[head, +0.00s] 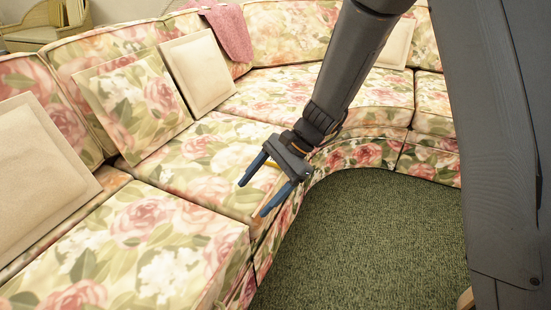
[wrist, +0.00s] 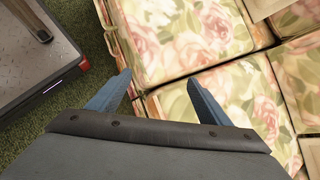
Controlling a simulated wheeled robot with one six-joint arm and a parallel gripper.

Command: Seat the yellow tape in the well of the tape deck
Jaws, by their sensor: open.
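My gripper (head: 252,199) is open over the front edge of the floral sofa (head: 200,230), its two blue fingers pointing down and to the left. In the wrist view the fingers of my gripper (wrist: 160,77) are spread wide, with nothing visible held between them. A small yellow-orange streak shows by the base of the fingers in the head view; I cannot tell whether it is part of the gripper. I cannot make out the yellow tape or the tape deck in either view.
The curved sofa fills the left and back, with cream cushions (head: 199,72), a floral cushion (head: 133,104) and a pink cloth (head: 228,30) on its back. Green carpet (head: 365,240) lies open in front of it. A wicker chair (head: 47,25) stands at the far left.

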